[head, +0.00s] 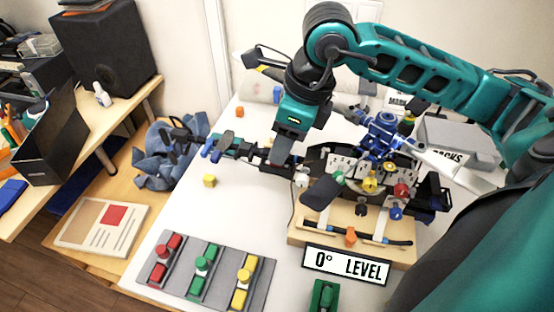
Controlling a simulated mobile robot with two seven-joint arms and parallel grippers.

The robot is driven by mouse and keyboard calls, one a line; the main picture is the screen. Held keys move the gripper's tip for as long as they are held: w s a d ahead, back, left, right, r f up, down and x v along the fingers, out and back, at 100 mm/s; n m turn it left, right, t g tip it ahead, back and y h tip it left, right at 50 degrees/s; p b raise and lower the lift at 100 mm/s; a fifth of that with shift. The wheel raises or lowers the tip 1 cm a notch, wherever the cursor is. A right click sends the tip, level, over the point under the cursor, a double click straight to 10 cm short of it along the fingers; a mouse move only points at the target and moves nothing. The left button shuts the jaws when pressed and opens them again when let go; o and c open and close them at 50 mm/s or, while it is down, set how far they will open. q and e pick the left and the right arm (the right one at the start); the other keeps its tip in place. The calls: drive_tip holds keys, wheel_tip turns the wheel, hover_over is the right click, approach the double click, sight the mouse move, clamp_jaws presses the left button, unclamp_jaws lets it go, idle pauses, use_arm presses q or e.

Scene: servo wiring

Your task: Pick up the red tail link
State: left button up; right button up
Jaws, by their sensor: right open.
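The red tail link (158,271) appears to be the red piece in the left slot of the grey tray (225,279) at the lower left. It lies beside green and yellow pieces in the other slots. My right gripper (281,151) comes in from the right on its teal arm. My left gripper is not in view.
A dark model with a blue engine (383,130) and coloured knobs stands on a wooden base (300,228). A "0° LEVEL" sign (346,264) and a green block (323,296) stand in front. A yellow cube (210,181) lies on the white table, which is mostly clear around it.

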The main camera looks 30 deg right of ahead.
drive_tip(key=shift+x, duration=1.5)
drive_tip(key=shift+w, duration=0.1)
drive_tip(key=shift+c, duration=0.3)
clamp_jaws()
